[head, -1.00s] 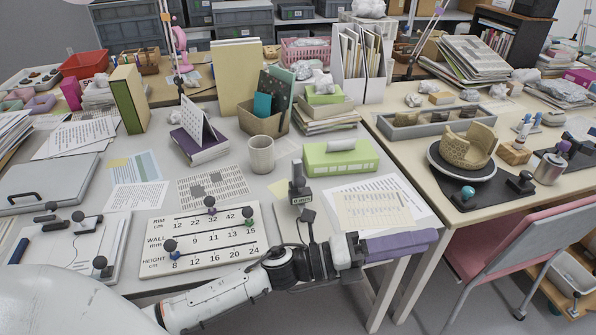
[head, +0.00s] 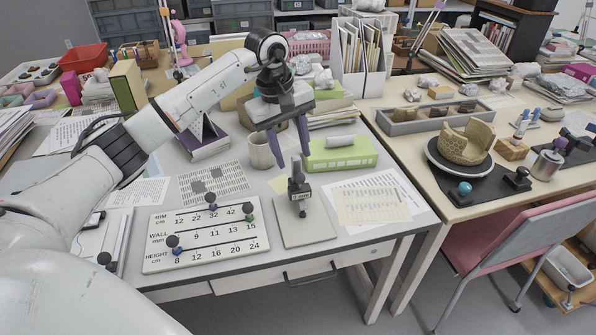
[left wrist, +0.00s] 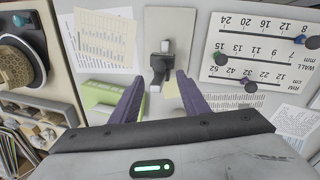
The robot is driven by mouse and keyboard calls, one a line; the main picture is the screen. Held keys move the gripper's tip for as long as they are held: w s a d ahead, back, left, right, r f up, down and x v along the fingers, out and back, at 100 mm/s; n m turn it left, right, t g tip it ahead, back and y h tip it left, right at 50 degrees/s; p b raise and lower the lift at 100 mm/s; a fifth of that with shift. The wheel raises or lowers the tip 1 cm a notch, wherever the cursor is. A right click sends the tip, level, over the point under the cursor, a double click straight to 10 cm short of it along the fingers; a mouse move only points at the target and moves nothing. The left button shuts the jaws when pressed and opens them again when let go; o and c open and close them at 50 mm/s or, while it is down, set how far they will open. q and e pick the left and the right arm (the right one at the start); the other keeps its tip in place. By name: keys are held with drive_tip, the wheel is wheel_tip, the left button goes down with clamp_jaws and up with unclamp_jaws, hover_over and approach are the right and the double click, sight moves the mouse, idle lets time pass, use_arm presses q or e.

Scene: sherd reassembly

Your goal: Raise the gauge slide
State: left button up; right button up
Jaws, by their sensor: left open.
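The gauge (head: 302,228) is a pale flat base plate on the front of the near desk, with an upright post. Its dark slide (head: 300,193), a block with a small pale label, sits on the post. In the left wrist view the slide (left wrist: 160,66) lies just beyond and between the fingertips. My left gripper (head: 293,159) points down with its purple fingers apart, above and slightly behind the slide. It is empty and seems apart from the slide. The open fingers also show in the left wrist view (left wrist: 158,78). My right gripper is out of view.
A white scale board (head: 206,236) with small knobs lies left of the gauge. A green box (head: 340,154) stands close behind right, a grey mug (head: 260,150) behind left. Papers (head: 373,203) lie flat to the right. A bowl of sherds (head: 466,147) stands on the right table.

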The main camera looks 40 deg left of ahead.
sight(298, 174)
use_arm(q)
drive_tip(key=f, duration=0.4)
drive_tip(key=w+f, duration=0.1)
drive_tip(key=f, duration=0.2)
drive_tip(key=shift+w+d+f, duration=0.1)
drive_tip(key=shift+d, duration=0.3)
clamp_jaws()
